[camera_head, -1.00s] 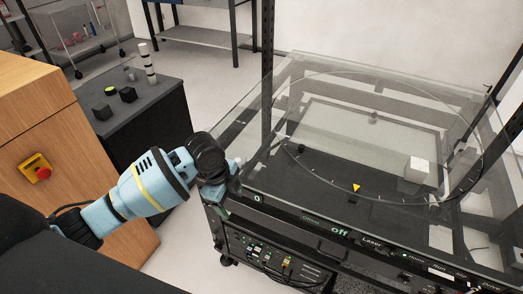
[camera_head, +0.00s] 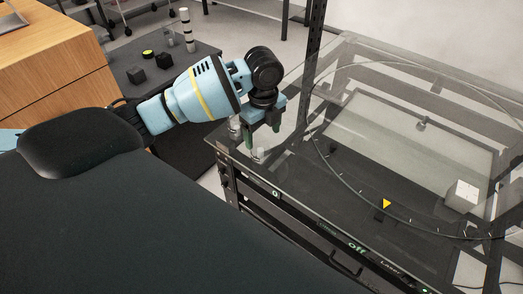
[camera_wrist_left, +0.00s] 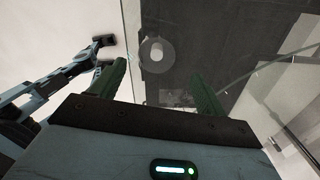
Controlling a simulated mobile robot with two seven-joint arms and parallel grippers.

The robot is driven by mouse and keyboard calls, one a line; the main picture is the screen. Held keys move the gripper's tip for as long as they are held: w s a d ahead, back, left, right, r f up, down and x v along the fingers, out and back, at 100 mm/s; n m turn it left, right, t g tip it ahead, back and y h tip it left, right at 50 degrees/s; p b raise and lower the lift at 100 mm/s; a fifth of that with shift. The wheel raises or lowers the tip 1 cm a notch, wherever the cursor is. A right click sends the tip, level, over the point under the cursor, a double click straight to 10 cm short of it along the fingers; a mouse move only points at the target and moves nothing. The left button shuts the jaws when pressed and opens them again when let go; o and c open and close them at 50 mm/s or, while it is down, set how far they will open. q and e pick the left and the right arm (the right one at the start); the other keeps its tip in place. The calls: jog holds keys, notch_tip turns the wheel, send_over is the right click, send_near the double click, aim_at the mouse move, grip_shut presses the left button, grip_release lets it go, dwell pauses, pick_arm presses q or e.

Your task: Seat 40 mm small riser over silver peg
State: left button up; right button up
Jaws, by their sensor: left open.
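My left gripper (camera_head: 263,140) is open, with its two green fingers pointing down above the near-left corner of the glass top. A small pale cylinder (camera_head: 258,154) stands on the glass just below the fingertips. In the left wrist view, a round grey piece (camera_wrist_left: 169,60) with a pale oval in its middle lies ahead of and between the open fingers (camera_wrist_left: 155,85), apart from them. I cannot tell whether it is the riser, the silver peg, or one around the other. Another pale cylindrical piece (camera_head: 235,127) shows left of the fingers, partly hidden. My right gripper is out of view.
The glass turntable top (camera_head: 345,60) extends right, with a white cube (camera_head: 462,195) and a yellow pointer (camera_head: 386,204). A dark upright post (camera_head: 313,45) stands behind the gripper. A dark side table (camera_head: 205,50) carries black blocks and a striped post (camera_head: 187,30).

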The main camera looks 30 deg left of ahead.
aim_at(261, 148)
pick_arm(q)
jog(key=shift+w+f, duration=0.1)
jog(key=shift+f, duration=0.6)
jog(key=shift+s+f, duration=0.2)
jog(key=shift+f, duration=0.15)
jog(key=f, duration=0.4)
jog(key=shift+s+a+f, duration=0.15)
jog(key=shift+a, duration=0.05)
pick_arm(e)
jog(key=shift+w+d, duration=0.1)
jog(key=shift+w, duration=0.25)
pick_arm(q)
jog(key=c, duration=1.1)
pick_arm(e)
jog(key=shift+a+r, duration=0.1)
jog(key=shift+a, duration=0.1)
